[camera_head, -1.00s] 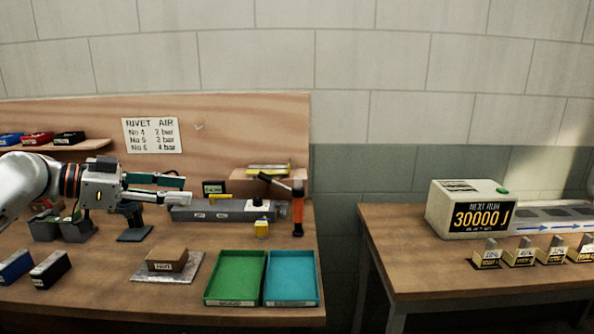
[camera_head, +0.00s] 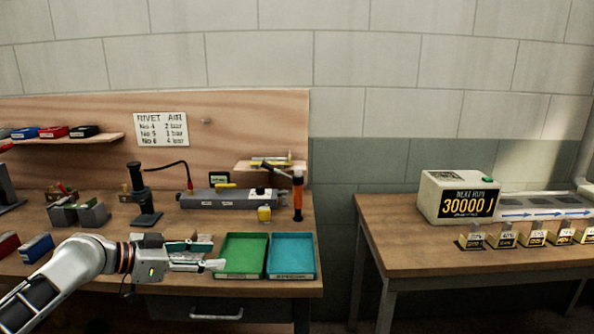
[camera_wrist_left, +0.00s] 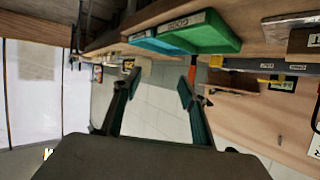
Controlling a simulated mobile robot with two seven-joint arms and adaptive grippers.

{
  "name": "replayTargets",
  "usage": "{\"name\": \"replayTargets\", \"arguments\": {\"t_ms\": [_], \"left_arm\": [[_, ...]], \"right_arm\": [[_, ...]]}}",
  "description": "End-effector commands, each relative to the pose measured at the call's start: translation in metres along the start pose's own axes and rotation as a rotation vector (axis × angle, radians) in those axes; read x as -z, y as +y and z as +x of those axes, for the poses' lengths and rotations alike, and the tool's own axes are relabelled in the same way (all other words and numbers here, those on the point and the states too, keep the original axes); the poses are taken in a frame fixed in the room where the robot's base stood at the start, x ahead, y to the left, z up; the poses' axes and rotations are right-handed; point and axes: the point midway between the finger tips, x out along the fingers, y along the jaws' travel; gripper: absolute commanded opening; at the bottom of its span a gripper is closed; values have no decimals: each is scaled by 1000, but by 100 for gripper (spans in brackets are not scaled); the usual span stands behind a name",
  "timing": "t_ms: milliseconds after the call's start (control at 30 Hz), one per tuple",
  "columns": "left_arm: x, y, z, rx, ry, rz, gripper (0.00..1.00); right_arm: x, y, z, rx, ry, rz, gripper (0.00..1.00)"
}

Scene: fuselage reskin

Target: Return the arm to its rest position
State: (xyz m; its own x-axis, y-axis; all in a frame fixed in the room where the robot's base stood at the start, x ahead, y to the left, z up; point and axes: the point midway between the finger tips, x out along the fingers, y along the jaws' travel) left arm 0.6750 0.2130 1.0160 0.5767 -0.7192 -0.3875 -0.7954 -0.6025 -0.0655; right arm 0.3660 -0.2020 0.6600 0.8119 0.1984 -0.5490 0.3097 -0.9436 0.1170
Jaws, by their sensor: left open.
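My left arm comes in from the left in the head view. Its gripper (camera_head: 207,256) is over the front part of the workbench, by the left side of the green tray (camera_head: 241,257). In the left wrist view the gripper (camera_wrist_left: 158,90) has its two fingers spread apart with nothing between them. The green tray (camera_wrist_left: 215,36) and the blue tray (camera_wrist_left: 150,42) show beyond the fingers there. My right gripper is not in either view.
A teal tray (camera_head: 291,257) stands right of the green one. Behind are a grey block (camera_head: 230,199), an orange-handled tool (camera_head: 298,195) and a black stand (camera_head: 145,200). A second table (camera_head: 450,250) carries a display box (camera_head: 458,197). A gap separates the tables.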

Motion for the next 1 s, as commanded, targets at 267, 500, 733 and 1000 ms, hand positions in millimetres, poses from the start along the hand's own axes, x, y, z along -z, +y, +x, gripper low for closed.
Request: {"name": "replayTargets", "arguments": {"t_ms": [267, 500, 733, 1000], "left_arm": [[-141, 69, 60, 104, -41, -109, 42], [-245, 135, 69, 235, -75, -191, 42], [-334, 204, 43, 378, -136, -253, 42], [-403, 272, -8, 511, -232, -269, 42]], "right_arm": [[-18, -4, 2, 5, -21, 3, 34], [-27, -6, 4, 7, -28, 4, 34], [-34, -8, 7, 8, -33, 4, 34], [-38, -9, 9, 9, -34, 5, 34]]}}
